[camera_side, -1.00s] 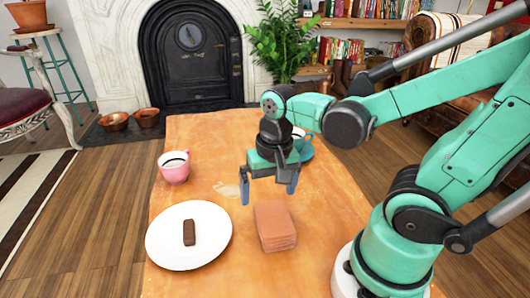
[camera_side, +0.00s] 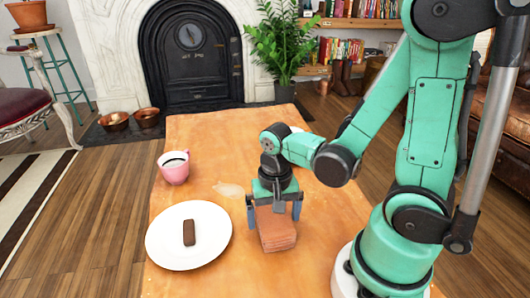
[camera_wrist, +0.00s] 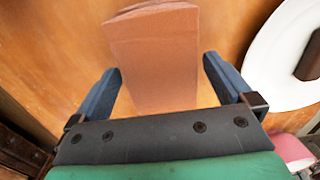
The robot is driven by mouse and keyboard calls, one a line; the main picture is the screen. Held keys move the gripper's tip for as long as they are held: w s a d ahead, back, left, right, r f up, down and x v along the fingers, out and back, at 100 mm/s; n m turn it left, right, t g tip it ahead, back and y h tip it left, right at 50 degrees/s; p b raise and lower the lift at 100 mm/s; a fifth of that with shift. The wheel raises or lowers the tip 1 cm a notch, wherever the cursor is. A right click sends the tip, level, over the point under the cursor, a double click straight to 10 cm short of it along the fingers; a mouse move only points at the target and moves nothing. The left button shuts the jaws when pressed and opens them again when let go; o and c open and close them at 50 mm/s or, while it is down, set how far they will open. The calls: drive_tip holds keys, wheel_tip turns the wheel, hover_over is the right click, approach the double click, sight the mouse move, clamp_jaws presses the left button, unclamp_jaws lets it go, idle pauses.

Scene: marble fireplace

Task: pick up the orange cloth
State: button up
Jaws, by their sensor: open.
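The orange cloth (camera_side: 276,236) is a folded, layered stack lying on the wooden table, right of the white plate. It also shows in the wrist view (camera_wrist: 155,58), with its near part between my fingers. My gripper (camera_side: 274,215) is low over the cloth's far end. Its two fingers are spread, one on each side of the cloth. In the wrist view my gripper (camera_wrist: 160,88) is open, with a gap of bare table between each finger and the cloth.
A white plate (camera_side: 215,253) with a brown bar (camera_side: 189,232) lies left of the cloth. A pink cup (camera_side: 174,168) stands behind the plate. A pale spill (camera_side: 229,189) lies on the table (camera_side: 200,132) left of my gripper. The far table is mostly clear.

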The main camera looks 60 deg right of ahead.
sight(274, 217)
drive_tip(key=c, duration=1.2)
drive_tip(key=shift+r, duration=0.15)
wheel_tip(274, 217, up, 20)
